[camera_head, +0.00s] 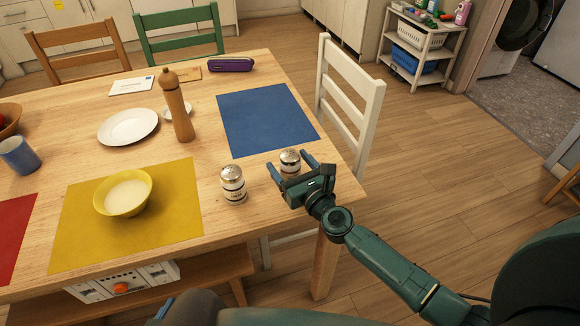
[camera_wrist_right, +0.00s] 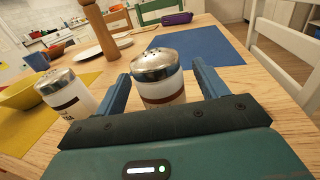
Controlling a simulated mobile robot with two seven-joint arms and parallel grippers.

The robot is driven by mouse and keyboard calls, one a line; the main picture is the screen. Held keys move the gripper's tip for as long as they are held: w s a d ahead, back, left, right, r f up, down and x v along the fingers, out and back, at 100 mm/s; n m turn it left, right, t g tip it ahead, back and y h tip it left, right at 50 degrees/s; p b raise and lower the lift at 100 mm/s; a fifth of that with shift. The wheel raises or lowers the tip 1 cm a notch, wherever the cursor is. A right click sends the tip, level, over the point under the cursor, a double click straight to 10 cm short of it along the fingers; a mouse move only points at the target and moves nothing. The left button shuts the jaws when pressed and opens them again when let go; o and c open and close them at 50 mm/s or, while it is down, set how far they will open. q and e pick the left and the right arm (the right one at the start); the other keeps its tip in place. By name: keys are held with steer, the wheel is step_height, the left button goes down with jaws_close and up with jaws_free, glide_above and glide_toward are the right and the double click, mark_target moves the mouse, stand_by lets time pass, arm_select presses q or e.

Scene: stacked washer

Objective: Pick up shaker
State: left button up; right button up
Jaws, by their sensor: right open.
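Two shakers with metal tops and pale bodies with dark labels stand upright on the wooden table. One shaker (camera_head: 290,161) is at the table's right corner; in the right wrist view the shaker (camera_wrist_right: 157,75) stands between my fingers. My right gripper (camera_head: 291,170) is open around it, one blue finger on each side; its lower part is hidden. The other shaker (camera_head: 233,185) stands to the left, outside the fingers; it also shows in the right wrist view (camera_wrist_right: 66,94). My left gripper is not in view.
A blue mat (camera_head: 266,118) lies behind the shakers. A yellow mat (camera_head: 75,232) with a yellow bowl (camera_head: 123,193) is to the left. A tall wooden pepper mill (camera_head: 177,108) stands behind. A white chair (camera_head: 350,95) is close at the table's right edge.

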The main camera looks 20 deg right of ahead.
steer(key=shift+w+a, duration=0.1)
steer(key=shift+w, duration=0.2)
steer(key=shift+c, duration=0.2)
steer(key=c, duration=1.1)
